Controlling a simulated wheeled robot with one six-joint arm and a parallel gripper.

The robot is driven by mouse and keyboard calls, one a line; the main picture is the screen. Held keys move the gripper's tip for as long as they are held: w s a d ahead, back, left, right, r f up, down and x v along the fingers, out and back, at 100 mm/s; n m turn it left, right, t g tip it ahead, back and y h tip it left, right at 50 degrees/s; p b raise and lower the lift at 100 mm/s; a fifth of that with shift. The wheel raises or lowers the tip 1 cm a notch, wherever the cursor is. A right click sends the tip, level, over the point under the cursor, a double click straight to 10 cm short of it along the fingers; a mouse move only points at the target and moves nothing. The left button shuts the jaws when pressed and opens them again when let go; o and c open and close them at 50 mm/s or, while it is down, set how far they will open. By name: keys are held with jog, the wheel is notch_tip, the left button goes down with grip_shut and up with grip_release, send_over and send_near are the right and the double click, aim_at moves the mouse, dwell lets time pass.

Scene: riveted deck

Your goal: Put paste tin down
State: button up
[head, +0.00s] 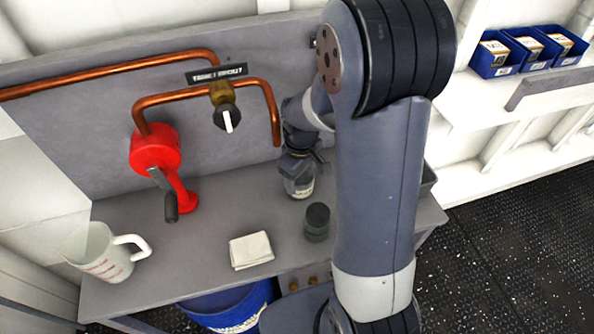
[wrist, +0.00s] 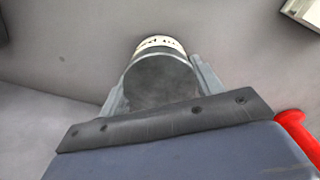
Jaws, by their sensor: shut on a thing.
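The paste tin, a round can with a dark grey end and a pale label with dark print, is between my gripper's fingers in the wrist view (wrist: 160,80). In the head view the tin (head: 299,187) shows below my gripper (head: 297,172), over the back part of the grey bench (head: 200,255). My gripper also shows in the wrist view (wrist: 162,88), with one finger on each side of the tin. The tin looks roughly upright. I cannot tell whether its base touches the bench. My arm covers part of the bench to the right.
A dark short cylinder (head: 317,222) stands just in front of the tin. A folded white cloth (head: 251,250), a measuring jug (head: 103,254) and a red hand-cranked device (head: 155,150) are farther left. Copper pipes (head: 180,97) run along the back panel. A blue bucket (head: 228,308) is below.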

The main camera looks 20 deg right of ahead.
jog(key=shift+w+f, duration=0.1)
jog(key=shift+f, duration=0.05)
jog(key=shift+f, duration=0.15)
jog(key=o, duration=1.1)
notch_tip(320, 180, up, 12)
jog(key=shift+r, duration=0.2)
